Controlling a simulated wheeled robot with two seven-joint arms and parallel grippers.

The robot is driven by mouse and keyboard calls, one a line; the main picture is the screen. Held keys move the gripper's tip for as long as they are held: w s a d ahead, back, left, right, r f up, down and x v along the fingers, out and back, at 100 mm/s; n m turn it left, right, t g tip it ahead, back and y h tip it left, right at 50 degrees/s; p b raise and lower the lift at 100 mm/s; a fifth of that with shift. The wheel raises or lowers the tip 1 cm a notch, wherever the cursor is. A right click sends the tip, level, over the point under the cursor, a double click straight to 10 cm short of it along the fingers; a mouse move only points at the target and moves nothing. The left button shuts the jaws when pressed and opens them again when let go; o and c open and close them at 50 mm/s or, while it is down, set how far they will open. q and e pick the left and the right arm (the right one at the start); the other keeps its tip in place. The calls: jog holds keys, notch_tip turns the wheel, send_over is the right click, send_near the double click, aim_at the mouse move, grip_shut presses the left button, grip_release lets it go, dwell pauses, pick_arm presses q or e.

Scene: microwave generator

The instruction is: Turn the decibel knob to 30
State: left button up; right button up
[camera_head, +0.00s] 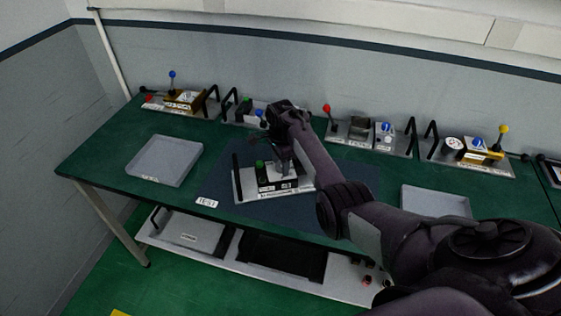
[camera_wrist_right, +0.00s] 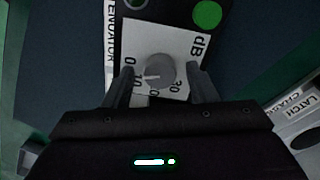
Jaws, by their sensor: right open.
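The decibel knob (camera_wrist_right: 160,71) is a round grey knob on a white dial plate (camera_wrist_right: 183,48) marked dB, with numbers around it, in the right wrist view. Its white pointer mark faces left and slightly down, roughly toward the 10; the 30 lies at its lower right. My right gripper (camera_wrist_right: 161,76) is open, with one finger on each side of the knob; I cannot tell whether they touch it. In the head view the attenuator unit (camera_head: 245,186) stands on the dark mat, and my right gripper (camera_head: 283,160) is over it, hiding the knob. My left gripper is not in view.
A green button (camera_wrist_right: 207,14) is beside the dial. A grey tray (camera_head: 163,160) lies left of the mat (camera_head: 225,210), and another tray (camera_head: 436,201) lies right. Several lever and knob units, including one with a red-tipped lever (camera_head: 327,108), line the table's back.

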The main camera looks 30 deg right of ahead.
jog(key=c, duration=1)
